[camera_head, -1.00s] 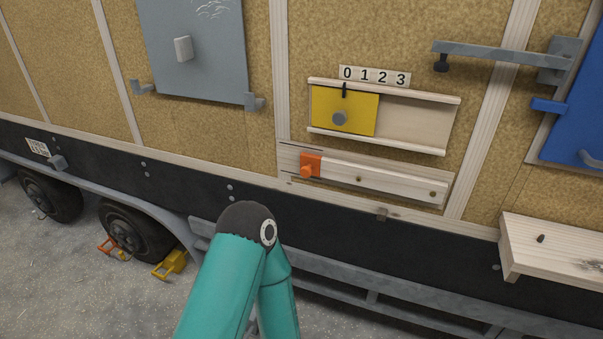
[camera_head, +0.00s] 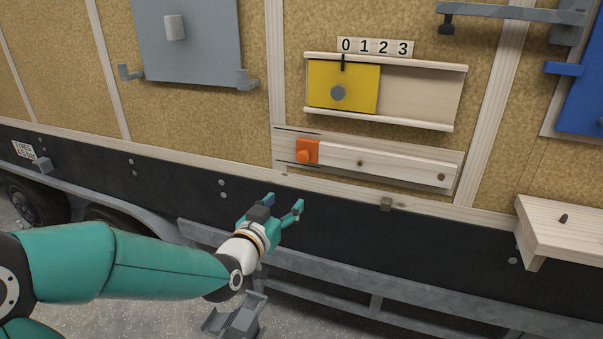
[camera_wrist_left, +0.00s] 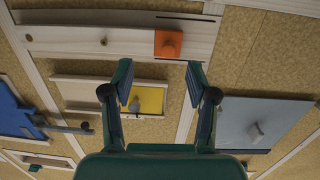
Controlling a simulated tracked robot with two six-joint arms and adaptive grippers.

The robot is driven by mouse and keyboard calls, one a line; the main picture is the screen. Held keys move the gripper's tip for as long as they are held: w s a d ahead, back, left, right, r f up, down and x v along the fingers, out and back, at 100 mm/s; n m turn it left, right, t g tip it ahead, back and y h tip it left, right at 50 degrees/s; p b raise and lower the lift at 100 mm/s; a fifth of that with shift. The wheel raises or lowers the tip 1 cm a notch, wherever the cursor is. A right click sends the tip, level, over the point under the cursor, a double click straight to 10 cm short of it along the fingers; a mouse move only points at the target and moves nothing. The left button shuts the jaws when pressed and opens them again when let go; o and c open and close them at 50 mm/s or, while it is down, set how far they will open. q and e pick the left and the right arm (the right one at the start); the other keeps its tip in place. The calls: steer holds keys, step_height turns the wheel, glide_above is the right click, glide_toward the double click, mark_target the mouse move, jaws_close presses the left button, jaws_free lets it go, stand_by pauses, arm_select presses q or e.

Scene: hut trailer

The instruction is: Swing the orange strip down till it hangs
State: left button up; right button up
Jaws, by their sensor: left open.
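The strip is a pale wooden bar (camera_head: 400,168) lying nearly level on a wooden backing board. Its left end carries an orange block with a round orange knob (camera_head: 306,153). Two small round brass-coloured heads show along the bar. In the left wrist view, which is turned upside down, the orange block (camera_wrist_left: 168,43) is near the top, just beyond the fingertips. My left gripper (camera_head: 284,200) is open and empty, below the orange end in the head view, in front of the black skirt. Its open fingers (camera_wrist_left: 158,68) also show in the wrist view. My right gripper is not in view.
Above the strip is a yellow sliding panel (camera_head: 355,87) with a grey knob, under a 0-1-2-3 scale. A grey door (camera_head: 195,45) is at upper left. A wooden shelf (camera_head: 560,225) juts out at right. A grey rail runs below the black skirt.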

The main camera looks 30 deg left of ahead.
mark_target(302, 160)
arm_select(q)
steer(key=shift+t, duration=0.5)
steer(key=r+p+x, duration=0.1)
steer(key=x, duration=0.4)
steer(key=a+r+p+x, duration=0.1)
steer(key=x, duration=0.5)
steer(key=r+p+x, duration=0.1)
steer(key=x, duration=0.4)
steer(key=shift+a, duration=0.45)
steer(key=shift+s, duration=0.1)
jaws_close()
